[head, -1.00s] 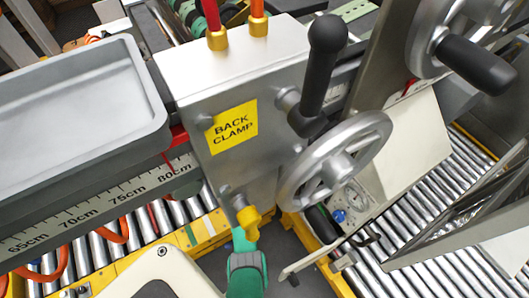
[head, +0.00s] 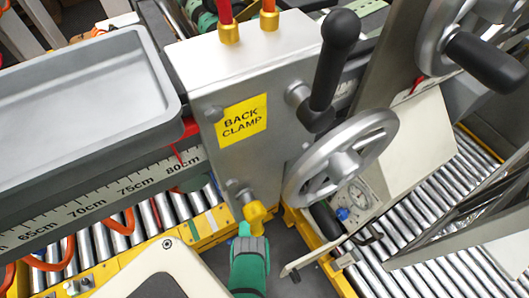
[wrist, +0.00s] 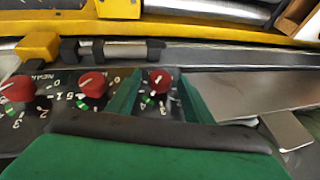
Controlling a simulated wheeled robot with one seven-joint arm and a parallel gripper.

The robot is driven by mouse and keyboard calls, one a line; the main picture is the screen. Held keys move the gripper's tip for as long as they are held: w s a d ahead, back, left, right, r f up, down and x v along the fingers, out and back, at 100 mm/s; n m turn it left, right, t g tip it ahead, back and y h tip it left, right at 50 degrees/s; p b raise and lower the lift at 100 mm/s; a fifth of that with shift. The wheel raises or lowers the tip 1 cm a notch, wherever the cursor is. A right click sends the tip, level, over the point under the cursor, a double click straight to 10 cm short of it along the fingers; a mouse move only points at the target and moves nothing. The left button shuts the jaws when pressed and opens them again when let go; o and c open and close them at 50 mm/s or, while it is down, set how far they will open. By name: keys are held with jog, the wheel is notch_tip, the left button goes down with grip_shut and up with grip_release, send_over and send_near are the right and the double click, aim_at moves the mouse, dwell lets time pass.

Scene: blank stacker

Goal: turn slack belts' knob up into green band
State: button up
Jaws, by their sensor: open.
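Three red knobs with white pointer marks sit in a row on a dark panel in the wrist view: a left knob (wrist: 18,90), a middle knob (wrist: 92,83) and a right knob (wrist: 159,81). Each has a numbered scale with a short green band at its lower left. I cannot tell from the lettering which knob is for the belts. My gripper (wrist: 157,92) is open, with its green fingers on either side of the right knob; contact is unclear. In the head view my green gripper (head: 246,238) is just below a yellow fitting, its fingertips partly hidden. The knobs do not show there.
A handwheel (head: 340,160) and black lever (head: 333,60) stand to the right. In the wrist view, a rail with dark clips (wrist: 115,52) runs behind the knobs.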

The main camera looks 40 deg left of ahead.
jog(key=c, duration=1.1)
jog(key=shift+o, duration=0.3)
jog(key=shift+s+d+f+t+y, duration=0.1)
jog(key=shift+t+y, duration=0.2)
jog(key=shift+y, duration=0.5)
jog(key=o, duration=1)
jog(key=shift+o, duration=0.2)
jog(key=v, duration=1.1)
